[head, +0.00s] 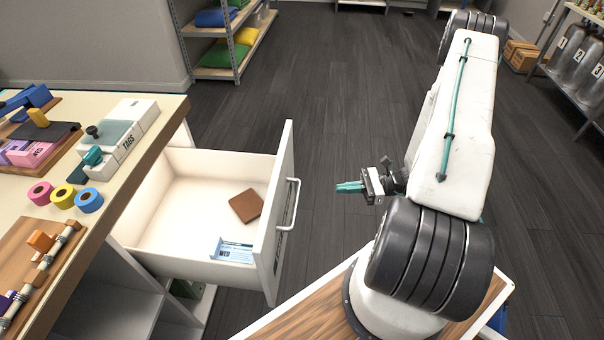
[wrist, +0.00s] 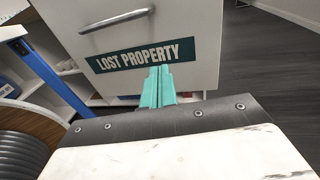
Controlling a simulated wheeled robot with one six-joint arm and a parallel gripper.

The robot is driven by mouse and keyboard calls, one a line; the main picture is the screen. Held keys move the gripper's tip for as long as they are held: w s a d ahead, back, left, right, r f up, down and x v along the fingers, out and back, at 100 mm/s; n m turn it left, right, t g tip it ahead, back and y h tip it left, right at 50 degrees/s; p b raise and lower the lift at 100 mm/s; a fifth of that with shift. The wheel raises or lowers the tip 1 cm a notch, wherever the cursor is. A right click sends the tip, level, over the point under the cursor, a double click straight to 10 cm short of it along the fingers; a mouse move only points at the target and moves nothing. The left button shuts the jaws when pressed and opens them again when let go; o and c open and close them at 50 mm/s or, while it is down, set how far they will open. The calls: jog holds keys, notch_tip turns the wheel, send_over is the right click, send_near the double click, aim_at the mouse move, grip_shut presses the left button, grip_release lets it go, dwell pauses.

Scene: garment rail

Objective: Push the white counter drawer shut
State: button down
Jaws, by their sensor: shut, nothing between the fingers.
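The white counter drawer (head: 284,215) is pulled far out from the counter in the head view. It holds a brown square item (head: 246,205) and a small blue-and-white item (head: 233,250). Its front has a metal bar handle (head: 289,204). My gripper (head: 340,188) is shut and empty, to the right of the drawer front, with a gap between them in the head view. In the wrist view the teal fingers (wrist: 158,85) point at the drawer front (wrist: 190,25), just below its "LOST PROPERTY" label (wrist: 148,55). Whether the fingertips touch it cannot be told there.
The counter top (head: 100,220) at left carries tape rolls (head: 62,196), a tags box (head: 120,135) and other small items. A shelf unit (head: 225,40) stands at the back, and a rack with numbered containers (head: 580,60) at the right. Dark floor (head: 330,90) lies open beyond the drawer.

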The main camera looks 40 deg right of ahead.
jog(key=w+d+f+m+t+h, duration=0.1)
jog(key=w+d+m+t, duration=0.1)
jog(key=w+d, duration=0.1)
send_near(292, 173)
jog(key=shift+t, duration=0.4)
jog(key=x, duration=0.4)
jog(key=s+x, duration=0.1)
jog(key=x, duration=0.1)
jog(key=shift+w+a+r, duration=0.15)
jog(key=shift+a, duration=0.2)
jog(key=shift+w+a+r, duration=0.15)
jog(key=shift+a, duration=0.2)
jog(key=shift+h, duration=0.3)
jog(key=shift+w+a, duration=0.1)
jog(key=shift+w, duration=0.05)
